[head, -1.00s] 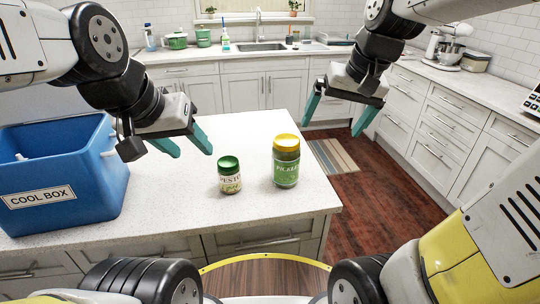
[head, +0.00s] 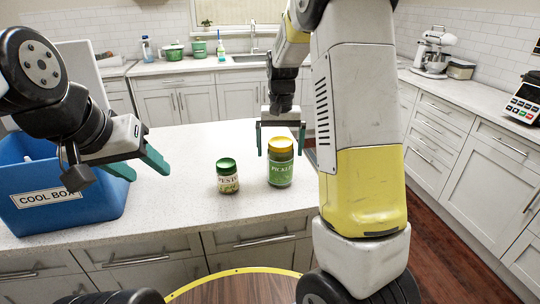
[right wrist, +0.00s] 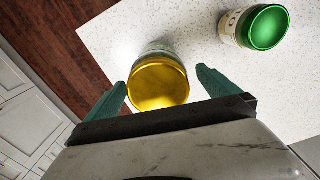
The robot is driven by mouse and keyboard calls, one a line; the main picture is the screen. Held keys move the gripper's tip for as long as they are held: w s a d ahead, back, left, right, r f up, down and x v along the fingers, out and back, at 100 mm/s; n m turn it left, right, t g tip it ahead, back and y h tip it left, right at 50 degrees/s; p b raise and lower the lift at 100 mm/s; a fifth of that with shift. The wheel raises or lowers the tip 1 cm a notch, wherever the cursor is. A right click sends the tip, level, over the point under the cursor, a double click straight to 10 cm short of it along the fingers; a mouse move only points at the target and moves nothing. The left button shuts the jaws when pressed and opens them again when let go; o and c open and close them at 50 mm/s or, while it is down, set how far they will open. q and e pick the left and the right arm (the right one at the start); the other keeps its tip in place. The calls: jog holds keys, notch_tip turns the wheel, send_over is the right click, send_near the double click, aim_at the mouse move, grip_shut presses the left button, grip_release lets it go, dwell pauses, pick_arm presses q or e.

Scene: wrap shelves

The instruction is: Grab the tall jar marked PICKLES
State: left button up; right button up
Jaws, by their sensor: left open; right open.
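The tall PICKLES jar (head: 280,169), with a yellow lid and green label, stands upright on the white counter. The right wrist view shows its yellow lid (right wrist: 158,84) from above, between the fingers and just ahead of them. My right gripper (head: 280,152) is open and empty. In the head view its teal fingers show either side of the lid; I cannot tell whether they touch it. A shorter PESTO jar (head: 228,183) with a green lid stands to its left; its lid also shows in the right wrist view (right wrist: 266,27). My left gripper (head: 146,173) is open and empty.
A blue box marked COOL BOX (head: 95,205) stands at the counter's left, near my left gripper. The white counter (head: 185,150) is clear around the jars. Its right edge is close to the PICKLES jar, with wood floor beyond.

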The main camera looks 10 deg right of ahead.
notch_tip(320, 180, down, 4)
jog(key=shift+s+f, duration=0.15)
jog(key=shift+f, duration=0.1)
jog(key=shift+c, duration=0.2)
jog(key=c, duration=2.1)
jog(key=shift+r, duration=0.2)
